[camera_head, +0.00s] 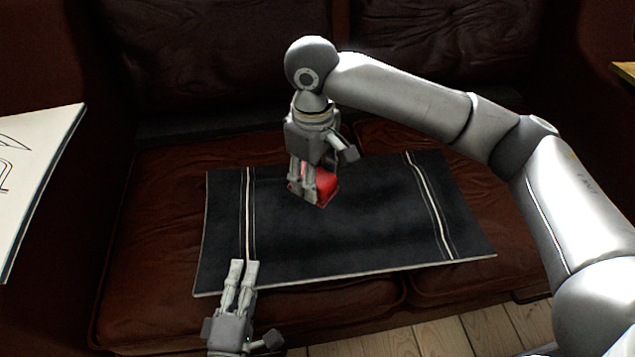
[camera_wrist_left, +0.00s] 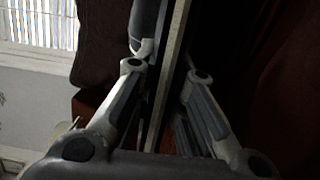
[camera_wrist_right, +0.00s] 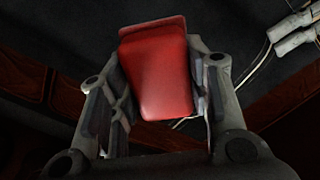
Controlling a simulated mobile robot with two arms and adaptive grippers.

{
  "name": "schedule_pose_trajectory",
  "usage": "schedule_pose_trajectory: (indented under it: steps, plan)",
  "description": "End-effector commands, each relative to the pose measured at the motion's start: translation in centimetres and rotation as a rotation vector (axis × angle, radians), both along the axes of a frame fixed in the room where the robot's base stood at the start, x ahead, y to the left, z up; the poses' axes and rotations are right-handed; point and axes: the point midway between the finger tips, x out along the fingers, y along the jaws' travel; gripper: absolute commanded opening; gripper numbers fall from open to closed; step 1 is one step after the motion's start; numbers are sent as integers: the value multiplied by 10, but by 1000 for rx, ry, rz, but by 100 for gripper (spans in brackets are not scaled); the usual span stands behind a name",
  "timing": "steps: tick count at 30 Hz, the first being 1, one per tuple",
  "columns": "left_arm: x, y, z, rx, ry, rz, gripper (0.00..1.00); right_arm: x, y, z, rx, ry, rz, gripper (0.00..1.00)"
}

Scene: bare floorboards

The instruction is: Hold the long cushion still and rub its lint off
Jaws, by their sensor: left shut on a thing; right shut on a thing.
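The long cushion (camera_head: 345,225) is a flat black rectangle with white stripes near both ends, lying on the sofa seat. My left gripper (camera_head: 241,268) is shut on its front edge near the left stripe. In the left wrist view the cushion's thin edge (camera_wrist_left: 170,75) runs between the fingers. My right gripper (camera_head: 303,188) is shut on a red block-like tool (camera_head: 325,186), over the cushion's middle left part. The red tool (camera_wrist_right: 158,72) sits between the fingers in the right wrist view. Its underside is hidden, so I cannot tell if it touches the cushion. No lint is clearly visible.
A dark brown leather sofa (camera_head: 150,225) holds the cushion, with its backrest behind. A white panel with black line drawing (camera_head: 35,180) stands at the left. A wooden edge (camera_head: 625,70) shows at the far right. Floorboards (camera_head: 450,337) are in front.

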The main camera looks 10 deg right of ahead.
Motion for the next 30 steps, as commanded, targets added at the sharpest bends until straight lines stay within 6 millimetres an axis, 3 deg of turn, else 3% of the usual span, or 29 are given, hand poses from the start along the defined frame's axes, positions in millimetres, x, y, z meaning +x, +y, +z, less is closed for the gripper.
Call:
schedule_pose_trajectory:
  steps: [15, 30]
  plan:
    - [0, 0, 0, 0, 0, 0, 0, 1, 0, 47, 1, -3, 1, 18]
    - [0, 0, 0, 0, 0, 0, 0, 1, 0, 52, 2, -2, 0, 18]
